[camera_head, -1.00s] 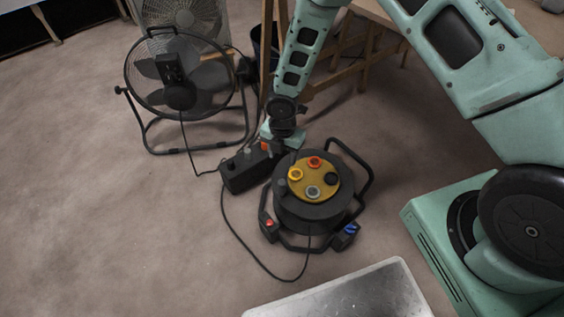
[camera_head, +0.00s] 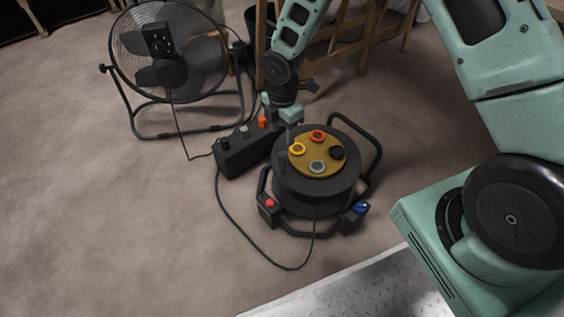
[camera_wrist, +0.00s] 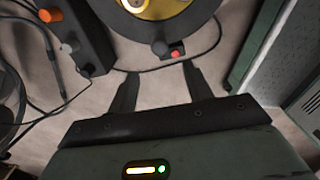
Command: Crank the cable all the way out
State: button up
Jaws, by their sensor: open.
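The cable reel (camera_head: 316,190) stands on the floor: a black drum with a yellow face holding red, yellow, grey and black round fittings. A thin black cable (camera_head: 243,237) leaves its front and loops left over the floor toward a black box. In the wrist view the drum (camera_wrist: 203,12) shows at the top, with a small dark knob (camera_wrist: 160,47) at its rim. My gripper (camera_head: 287,122) is at the drum's back-left edge; its tips are partly hidden. In the wrist view my gripper (camera_wrist: 160,72) is open and empty, fingers pointing toward the knob.
The black box (camera_head: 240,153) with orange and grey knobs stands close left of the reel; it also shows in the wrist view (camera_wrist: 72,32). A floor fan (camera_head: 170,60) and wooden trestle (camera_head: 345,45) are behind. A metal plate (camera_head: 370,290) lies in front. Floor at left is clear.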

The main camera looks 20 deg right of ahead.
aim_at(282, 154)
notch_tip(282, 154, down, 12)
jog(key=b, duration=0.5)
jog(key=shift+f, duration=0.2)
grip_shut()
jog(key=p, duration=0.1)
jog(key=s+n+p, duration=0.1)
jog(key=shift+s+d+r+p, duration=0.2)
jog(key=shift+s+r+p, duration=0.05)
jog(key=shift+s+p, duration=0.1)
jog(key=shift+s+d+f+n+p, duration=0.15)
jog(key=shift+s+f+n+p, duration=0.15)
jog(key=shift+n, duration=0.2)
